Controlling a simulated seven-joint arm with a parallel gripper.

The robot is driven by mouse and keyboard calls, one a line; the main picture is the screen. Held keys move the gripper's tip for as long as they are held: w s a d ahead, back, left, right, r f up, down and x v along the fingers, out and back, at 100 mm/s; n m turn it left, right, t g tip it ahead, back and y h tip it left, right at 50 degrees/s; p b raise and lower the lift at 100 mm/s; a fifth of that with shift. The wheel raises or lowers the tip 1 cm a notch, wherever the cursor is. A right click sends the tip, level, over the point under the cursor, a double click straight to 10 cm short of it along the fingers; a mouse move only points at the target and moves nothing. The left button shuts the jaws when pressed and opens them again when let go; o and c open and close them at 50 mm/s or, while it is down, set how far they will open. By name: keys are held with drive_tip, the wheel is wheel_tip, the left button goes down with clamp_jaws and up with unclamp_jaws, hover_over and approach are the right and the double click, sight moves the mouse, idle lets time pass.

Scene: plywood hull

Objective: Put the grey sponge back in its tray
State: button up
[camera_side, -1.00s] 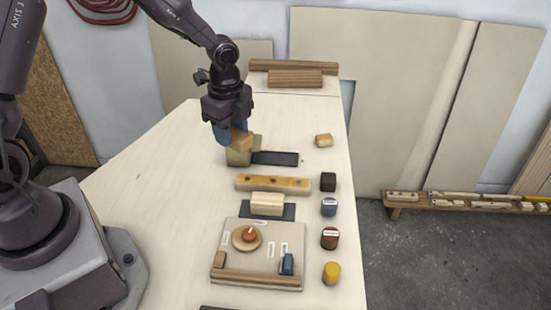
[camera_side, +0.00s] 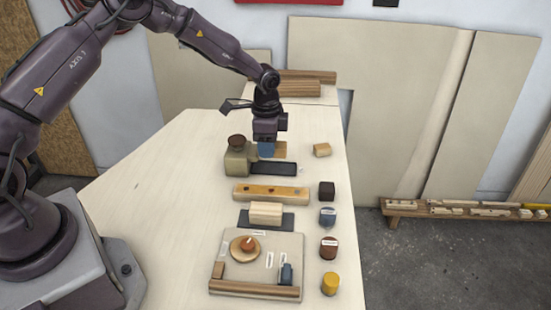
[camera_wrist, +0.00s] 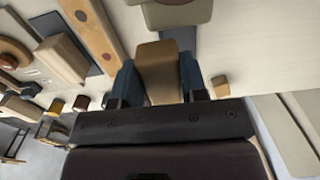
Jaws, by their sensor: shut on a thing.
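My gripper (camera_side: 267,152) has blue fingers and is shut on a tan block (camera_side: 281,150). In the wrist view the block (camera_wrist: 158,62) sits between the two fingers. It appears over or just behind a flat dark tray (camera_side: 273,169); the gap beneath is hard to judge. The tray shows in part in the wrist view (camera_wrist: 181,38). I see no plainly grey sponge; the held block looks tan. Another pale beige block (camera_side: 266,212) rests on a second dark tray (camera_side: 244,218), and it shows at left in the wrist view (camera_wrist: 62,58).
A beige body with a brown knob (camera_side: 236,142) stands left of the dark tray. A wooden rail with holes (camera_side: 270,192) lies in front. A small wood block (camera_side: 321,150) and several jars (camera_side: 327,191) line the right side. The table's left part is clear.

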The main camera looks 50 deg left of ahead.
sight(276, 168)
drive_tip(key=w+f, duration=0.3)
drive_tip(key=shift+a+f, duration=0.15)
drive_tip(key=shift+f, duration=1.5)
drive_tip(key=o, duration=0.9)
drive_tip(key=shift+f, duration=0.15)
wheel_tip(276, 168, up, 12)
drive_tip(key=shift+r, duration=0.25)
